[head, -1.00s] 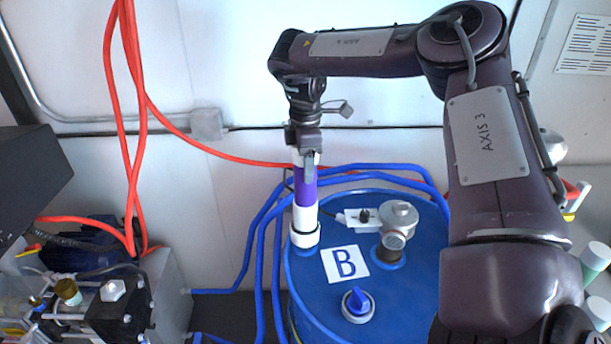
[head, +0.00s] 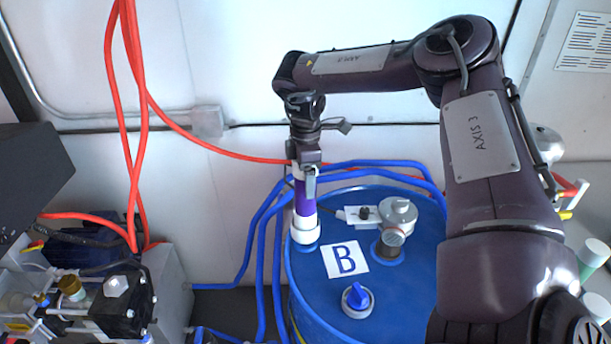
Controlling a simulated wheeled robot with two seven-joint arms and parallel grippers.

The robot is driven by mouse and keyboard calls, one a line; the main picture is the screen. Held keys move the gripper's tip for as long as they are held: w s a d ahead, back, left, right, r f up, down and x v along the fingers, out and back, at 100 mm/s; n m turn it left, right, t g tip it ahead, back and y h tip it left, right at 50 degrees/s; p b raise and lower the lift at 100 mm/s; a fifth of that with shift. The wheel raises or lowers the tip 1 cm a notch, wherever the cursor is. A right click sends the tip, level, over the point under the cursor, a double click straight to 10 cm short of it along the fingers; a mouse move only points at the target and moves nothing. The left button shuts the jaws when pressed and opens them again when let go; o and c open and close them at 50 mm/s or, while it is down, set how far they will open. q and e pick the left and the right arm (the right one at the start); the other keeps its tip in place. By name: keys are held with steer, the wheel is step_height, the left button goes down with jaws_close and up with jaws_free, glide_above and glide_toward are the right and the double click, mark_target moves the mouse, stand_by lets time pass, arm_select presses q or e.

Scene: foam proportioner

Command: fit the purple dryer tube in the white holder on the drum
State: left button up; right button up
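The purple dryer tube (head: 305,199) stands upright on the left rear part of the blue drum (head: 405,285). Its lower end is inside the white holder (head: 305,232), with the purple section reaching down to about the holder's rim. My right gripper (head: 309,172) is above the holder, pointing down, and appears shut on the tube's white top end. A finger covers part of that end. The depth of the tube's bottom inside the holder is hidden. My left gripper is not in view.
Red hoses (head: 135,130) hang at left, above pump equipment (head: 115,300).

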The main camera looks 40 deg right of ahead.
steer(key=shift+r+p, duration=0.25)
steer(key=shift+p, duration=0.1)
step_height(320, 180, up, 4)
steer(key=shift+w+r+b, duration=0.1)
steer(key=shift+b, duration=1)
step_height(320, 180, up, 6)
steer(key=shift+r+b, duration=0.2)
steer(key=shift+b, duration=0.15)
steer(key=shift+r, duration=0.6)
